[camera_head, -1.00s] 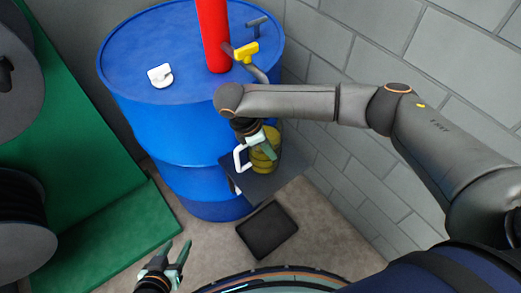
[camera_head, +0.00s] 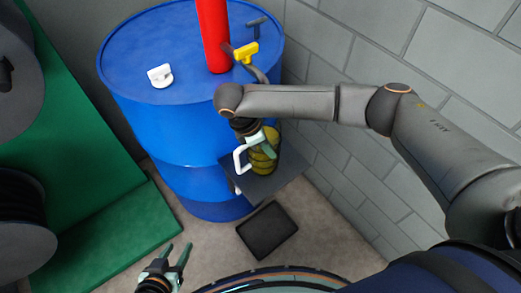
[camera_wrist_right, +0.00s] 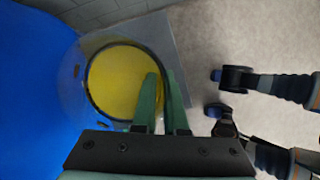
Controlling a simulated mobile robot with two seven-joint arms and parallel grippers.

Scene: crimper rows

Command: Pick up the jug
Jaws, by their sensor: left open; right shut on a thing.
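The jug (camera_head: 262,160) has yellow contents and a white handle (camera_head: 241,157) on its left side. It is upright over a dark grey shelf (camera_head: 281,182) at the front of the blue drum; whether its base touches the shelf is hard to tell. My right gripper (camera_head: 266,143) is shut on the jug's upper wall. In the right wrist view, the jug (camera_wrist_right: 112,82) is seen from above. There, one finger of the right gripper (camera_wrist_right: 161,76) is over the yellow inside and the other outside the rim. My left gripper (camera_head: 178,252) is open and empty at the bottom.
The blue drum (camera_head: 170,120) stands behind the jug, with a red cylinder (camera_head: 213,35), a yellow-handled tap (camera_head: 246,52) and a white fitting (camera_head: 160,76). A block wall (camera_head: 440,95) is close on the right. A black tray (camera_head: 267,230) lies on the floor.

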